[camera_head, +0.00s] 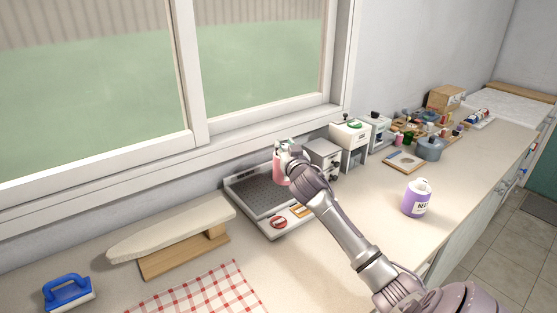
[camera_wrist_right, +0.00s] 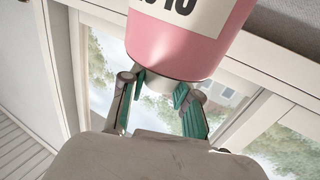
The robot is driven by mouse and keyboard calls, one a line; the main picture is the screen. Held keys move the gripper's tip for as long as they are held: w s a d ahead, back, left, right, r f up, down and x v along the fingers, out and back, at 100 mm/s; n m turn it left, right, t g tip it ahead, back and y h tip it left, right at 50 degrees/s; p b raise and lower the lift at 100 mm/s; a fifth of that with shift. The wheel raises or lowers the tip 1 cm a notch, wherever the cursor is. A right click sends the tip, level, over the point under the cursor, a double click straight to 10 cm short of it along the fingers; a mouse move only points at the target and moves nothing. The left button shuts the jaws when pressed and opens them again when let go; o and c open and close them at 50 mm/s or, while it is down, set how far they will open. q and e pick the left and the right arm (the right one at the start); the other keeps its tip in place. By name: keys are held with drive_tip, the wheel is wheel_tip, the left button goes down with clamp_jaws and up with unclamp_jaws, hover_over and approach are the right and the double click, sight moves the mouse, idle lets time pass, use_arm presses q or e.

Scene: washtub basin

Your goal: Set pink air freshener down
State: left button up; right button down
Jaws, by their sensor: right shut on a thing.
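The pink air freshener (camera_head: 281,168) is held by my right gripper (camera_head: 291,153) over the back right part of the grey tray-like unit (camera_head: 262,189) by the window. In the right wrist view, the pink body with its dark-lettered label (camera_wrist_right: 180,40) fills the top. My right gripper's green-padded fingers (camera_wrist_right: 160,95) are shut around its pale narrow end. The gripper partly hides the freshener in the head view, and I cannot tell whether its base touches anything. My left gripper is not in view.
White and grey boxy machines (camera_head: 350,140) stand just right of the gripper. A purple container (camera_head: 416,198) stands on the right counter.

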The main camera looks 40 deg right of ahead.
drive_tip(key=shift+w+a+f, duration=0.15)
drive_tip(key=shift+w+f, duration=0.15)
drive_tip(key=shift+w, duration=0.2)
drive_tip(key=shift+w+a+f, duration=0.15)
drive_tip(key=shift+w+f, duration=0.1)
drive_tip(key=shift+w, duration=0.25)
drive_tip(key=shift+w+f, duration=0.1)
drive_tip(key=shift+f, duration=0.1)
wheel_tip(320, 180, down, 4)
drive_tip(key=shift+r, duration=0.15)
drive_tip(key=shift+f, duration=0.2)
drive_tip(key=c, duration=0.8)
unclamp_jaws()
drive_tip(key=shift+c, duration=0.2)
